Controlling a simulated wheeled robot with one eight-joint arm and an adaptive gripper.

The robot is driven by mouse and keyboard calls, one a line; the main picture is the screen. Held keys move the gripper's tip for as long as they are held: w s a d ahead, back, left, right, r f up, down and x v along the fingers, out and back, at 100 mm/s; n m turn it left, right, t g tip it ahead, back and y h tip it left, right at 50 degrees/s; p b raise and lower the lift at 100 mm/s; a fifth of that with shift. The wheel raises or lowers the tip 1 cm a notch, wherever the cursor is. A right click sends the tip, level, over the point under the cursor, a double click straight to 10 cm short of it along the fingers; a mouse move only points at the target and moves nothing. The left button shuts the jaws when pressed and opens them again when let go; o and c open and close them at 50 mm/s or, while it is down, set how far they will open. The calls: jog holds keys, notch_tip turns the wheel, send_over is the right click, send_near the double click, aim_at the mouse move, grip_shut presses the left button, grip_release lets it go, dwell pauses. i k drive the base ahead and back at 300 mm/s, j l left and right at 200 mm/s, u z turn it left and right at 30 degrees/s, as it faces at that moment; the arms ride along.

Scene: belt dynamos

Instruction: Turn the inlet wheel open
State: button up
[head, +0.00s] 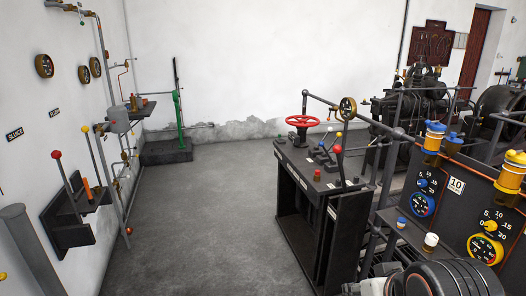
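A red handwheel (303,121) lies nearly flat on top of a dark control cabinet (322,200) right of the middle in the head view. No label that I can read tells which of the two is the inlet wheel. How far either is turned cannot be told. The fingers of my gripper do not show, so nothing is seen touching either wheel. A dark rounded part fills the bottom right edge; I cannot tell what it belongs to.
Levers with coloured knobs (338,149) rise from the cabinet top. A panel with blue and yellow gauges (485,249) stands at the right, before dark machines. A wall shelf with levers (73,218) is at the left. A green lever stand (178,118) is at the back. The middle floor (210,225) is clear.

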aim_at(303, 117)
jog(key=i, duration=1.5)
jog(key=i+j, duration=0.2)
jog(key=i, duration=0.2)
jog(key=i+j, duration=0.25)
jog(key=i, duration=0.15)
jog(key=i+j, duration=0.2)
jog(key=i, duration=0.2)
